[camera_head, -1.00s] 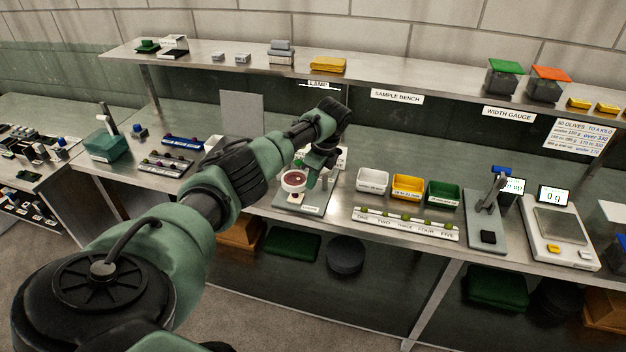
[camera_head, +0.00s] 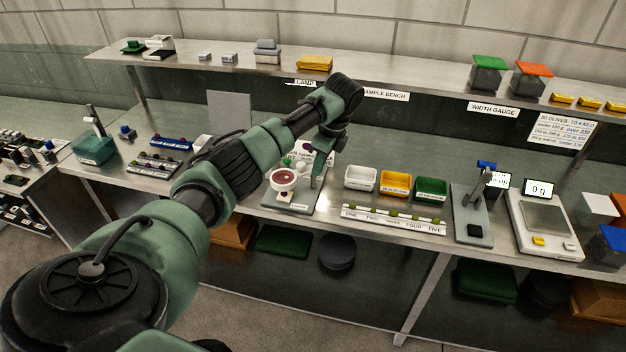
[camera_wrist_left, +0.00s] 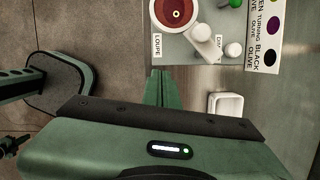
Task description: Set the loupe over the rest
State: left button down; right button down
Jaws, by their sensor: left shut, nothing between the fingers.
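The loupe (camera_head: 284,176), a white ring with a dark red lens, stands over the grey plate (camera_head: 300,207) on the bench. In the left wrist view the loupe (camera_wrist_left: 174,12) is at the top, beside a white post (camera_wrist_left: 207,38) and the plate's "LOUPE" label. A small dark piece shows on the plate below the loupe in the head view; I cannot tell whether it is the rest. My left gripper (camera_head: 316,174) is shut and empty, pointing down to the right of the loupe and apart from it. Its closed fingers (camera_wrist_left: 163,90) show in the wrist view.
A white tray (camera_head: 360,178), a yellow tray (camera_head: 395,184) and a green tray (camera_head: 431,189) stand to the right, behind a numbered olive strip (camera_head: 393,219). An olive colour card (camera_wrist_left: 264,30) stands close behind the plate. The shelf (camera_head: 420,86) overhangs the back.

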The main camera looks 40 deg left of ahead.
pick_arm(q)
jog(key=v, duration=0.3)
jog(key=shift+s+a+f, duration=0.1)
jog(key=shift+a, duration=0.05)
dwell(0.3)
